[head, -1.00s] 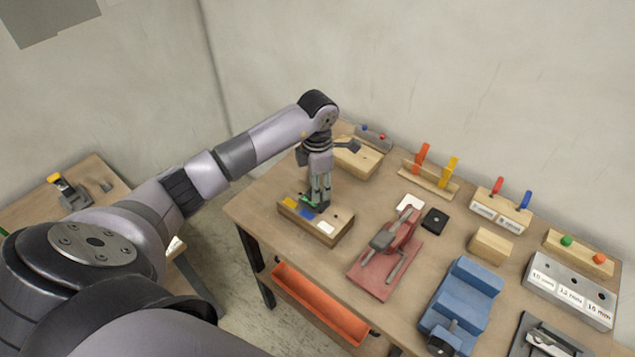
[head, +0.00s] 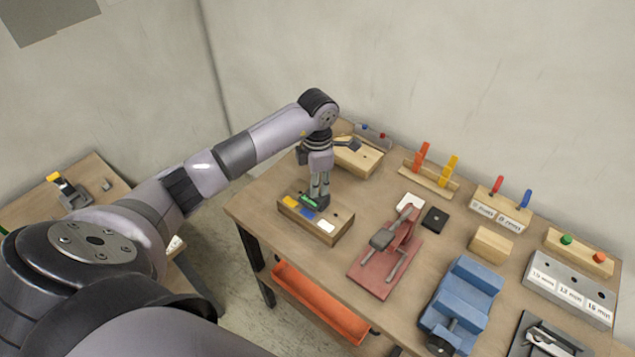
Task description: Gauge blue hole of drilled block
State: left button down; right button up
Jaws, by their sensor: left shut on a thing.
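The drilled block (head: 304,224) is a wooden block near the left front of the workbench. Its top carries yellow, blue (head: 307,212) and white (head: 326,226) patches, with a dark hole towards the right end. My left gripper (head: 319,203) points down over the back of the block and is shut on a small green piece (head: 309,200), probably a gauge, close to the block's top. Whether the piece is in a hole is hidden by the fingers and too small to tell. My right gripper is out of view.
A red clamp-like fixture (head: 385,265) stands right of the block, with a blue vise (head: 460,305) beyond it. Behind are a wooden block (head: 358,160) and a rack with orange and yellow pieces (head: 430,180). A labelled grey gauge block (head: 570,290) is at the right.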

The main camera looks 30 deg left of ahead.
pick_arm(q)
notch_tip(320, 180, up, 4)
jog(key=shift+f+p, duration=0.15)
jog(key=shift+p, duration=0.35)
jog(key=c, duration=1.5)
grip_release()
jog(key=shift+f, duration=0.1)
jog(key=shift+r, duration=0.25)
notch_tip(320, 180, up, 12)
jog(key=shift+f, duration=0.2)
